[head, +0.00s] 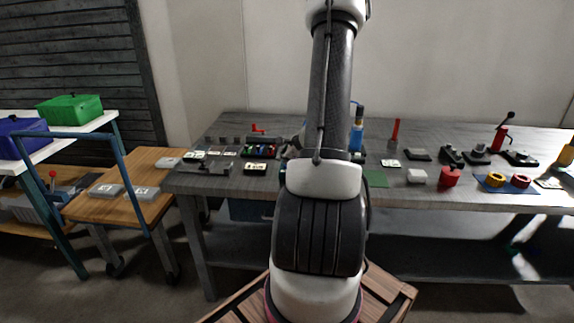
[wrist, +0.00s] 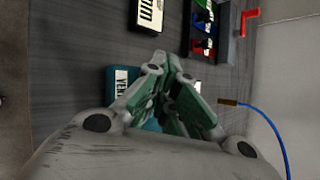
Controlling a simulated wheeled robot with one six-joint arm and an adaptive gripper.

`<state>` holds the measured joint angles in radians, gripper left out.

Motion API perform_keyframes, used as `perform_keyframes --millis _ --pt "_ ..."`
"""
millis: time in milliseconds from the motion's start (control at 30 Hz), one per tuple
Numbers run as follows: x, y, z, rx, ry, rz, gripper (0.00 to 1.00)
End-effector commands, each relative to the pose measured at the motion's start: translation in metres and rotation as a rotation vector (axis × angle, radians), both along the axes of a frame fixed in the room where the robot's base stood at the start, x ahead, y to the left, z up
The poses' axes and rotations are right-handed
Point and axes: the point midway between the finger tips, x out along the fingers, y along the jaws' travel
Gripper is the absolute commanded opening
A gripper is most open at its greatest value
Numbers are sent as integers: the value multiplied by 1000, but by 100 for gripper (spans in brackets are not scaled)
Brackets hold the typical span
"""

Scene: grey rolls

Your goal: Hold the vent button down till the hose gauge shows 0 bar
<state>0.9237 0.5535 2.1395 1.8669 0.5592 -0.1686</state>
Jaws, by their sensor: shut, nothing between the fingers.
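In the wrist view my gripper (wrist: 176,65) is shut, with its green-grey fingers together and empty. A teal box (wrist: 121,78) with a white label that seems to read VENT lies under and beside the fingers. They hide most of it, and I cannot see its button or tell whether the fingers touch it. A black unit with a white display (wrist: 148,13) is at the top of that view; it may be the gauge, but its marks are cut off. A similar display (head: 256,168) stands on the bench in the head view, too small to read.
A block with coloured connectors (wrist: 203,28) and a red handle (wrist: 247,19) are near the fingers. A blue hose (wrist: 268,120) with a brass end curves at right. The grey bench (head: 225,185) also carries a red cylinder (head: 449,177) and yellow and red rolls (head: 496,179).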

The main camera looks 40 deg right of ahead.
Motion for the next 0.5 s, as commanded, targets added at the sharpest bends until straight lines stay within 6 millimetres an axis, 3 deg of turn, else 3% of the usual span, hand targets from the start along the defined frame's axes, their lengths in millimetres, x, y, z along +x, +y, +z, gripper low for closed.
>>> perform_keyframes --millis 500 --pt "0 0 16 -2 -1 1 0"
